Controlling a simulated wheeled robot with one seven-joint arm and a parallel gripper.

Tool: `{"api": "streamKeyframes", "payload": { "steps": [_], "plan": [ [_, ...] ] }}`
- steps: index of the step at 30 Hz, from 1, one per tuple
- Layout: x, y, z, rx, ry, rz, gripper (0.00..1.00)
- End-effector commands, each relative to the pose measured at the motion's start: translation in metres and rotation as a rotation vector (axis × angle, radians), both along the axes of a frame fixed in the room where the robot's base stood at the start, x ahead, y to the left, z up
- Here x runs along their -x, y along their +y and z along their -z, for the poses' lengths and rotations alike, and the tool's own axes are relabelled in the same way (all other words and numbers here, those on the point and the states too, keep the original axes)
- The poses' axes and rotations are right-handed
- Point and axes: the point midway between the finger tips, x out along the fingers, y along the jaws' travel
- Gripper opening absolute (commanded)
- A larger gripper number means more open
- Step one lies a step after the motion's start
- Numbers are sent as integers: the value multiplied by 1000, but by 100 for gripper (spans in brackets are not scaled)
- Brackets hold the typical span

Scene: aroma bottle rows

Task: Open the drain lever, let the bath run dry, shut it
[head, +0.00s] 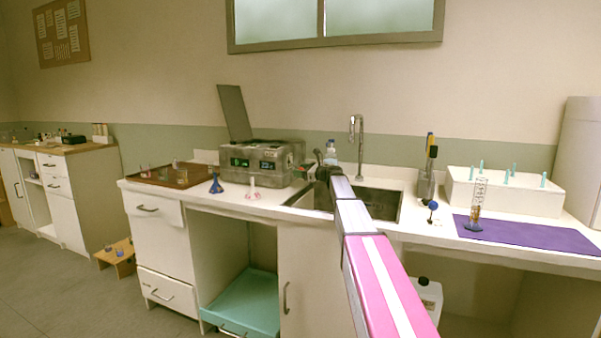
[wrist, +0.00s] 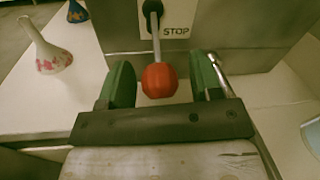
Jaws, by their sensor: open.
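The metal bath (head: 262,165) stands on the counter with its lid (head: 234,112) raised. In the wrist view, the drain lever is a thin metal rod from a dark pivot on the bath's side, ending in a red knob (wrist: 159,80). A plate marked STOP (wrist: 176,31) is beside the rod. My gripper (wrist: 162,76) is open, its green-padded fingers on either side of the red knob, with gaps showing on both sides. In the head view, my gripper (head: 323,168) is at the bath's right end; the lever cannot be made out there. The water inside is hidden.
A sink (head: 385,204) with a tall tap (head: 357,140) lies right of the bath. A white flask with a red pattern (wrist: 50,55) and a blue flask (head: 216,184) stand in front of the bath. A brown tray (head: 150,180) is left; a purple mat (head: 530,235) is far right.

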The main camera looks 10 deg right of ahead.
Motion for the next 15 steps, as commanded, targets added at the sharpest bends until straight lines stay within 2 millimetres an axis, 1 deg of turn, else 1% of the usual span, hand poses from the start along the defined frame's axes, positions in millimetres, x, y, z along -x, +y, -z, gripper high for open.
{"api": "streamKeyframes", "payload": {
  "steps": [9, 10, 11, 12, 15],
  "plan": [
    [-2, 2, 0, 0, 0, 0, 58],
    [-2, 2, 0, 0, 0, 0, 52],
    [-2, 2, 0, 0, 0, 0, 42],
    [-2, 2, 0, 0, 0, 0, 29],
    [-1, 2, 0, 0, 0, 0, 0]
  ]
}}
